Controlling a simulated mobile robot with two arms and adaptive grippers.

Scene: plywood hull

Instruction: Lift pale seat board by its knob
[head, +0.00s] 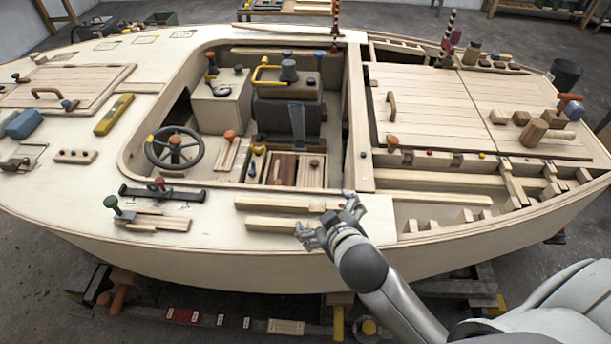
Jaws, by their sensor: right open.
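A small pale slatted board (228,155) lies in the cockpit, right of the steering wheel. It looks like the pale seat board. An orange-brown knob (229,135) stands at its far end. My right gripper (325,214) is open and empty, over the near side deck beside two pale wooden strips. It is nearer to me than the board and to its right, well apart from it. My left gripper is not in view.
The steering wheel (174,148) is left of the board. A dark-striped board (297,169) and a dark seat (287,108) are to its right. The cockpit's raised rim and a black rail (162,193) lie on the near side.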

